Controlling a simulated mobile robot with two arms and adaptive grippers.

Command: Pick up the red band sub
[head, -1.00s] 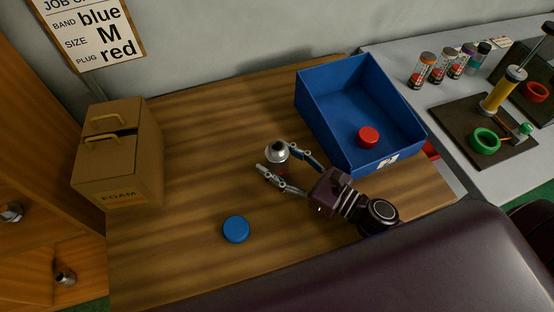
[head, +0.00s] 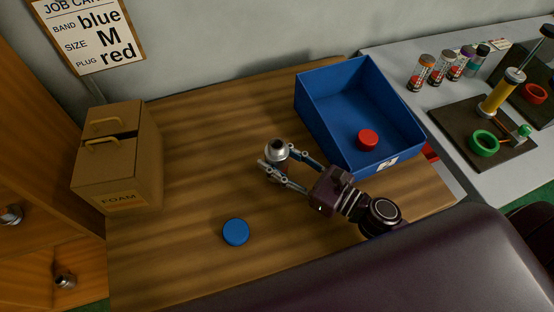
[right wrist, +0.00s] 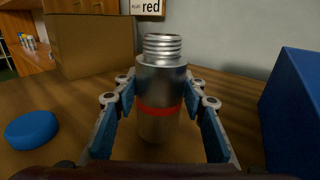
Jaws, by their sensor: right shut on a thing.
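The red band sub is a silver metal cylinder (right wrist: 160,82) with a threaded neck and a red band round its middle. It stands upright on the wooden table and shows from above in the head view (head: 276,151). My right gripper (head: 275,170) is shut on it, one finger on each side, at about the height of the red band, as the right wrist view (right wrist: 160,100) shows. The lower part of the sub is hidden by the gripper in the head view. My left gripper is not in view.
A blue cap (head: 236,232) lies on the table (head: 200,180) in front. A blue bin (head: 325,125) with a red cap (head: 368,139) stands right. A cardboard foam box (head: 120,165) stands left. A job card (head: 90,35) hangs behind. A grey bench (head: 450,135) holds several bottles.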

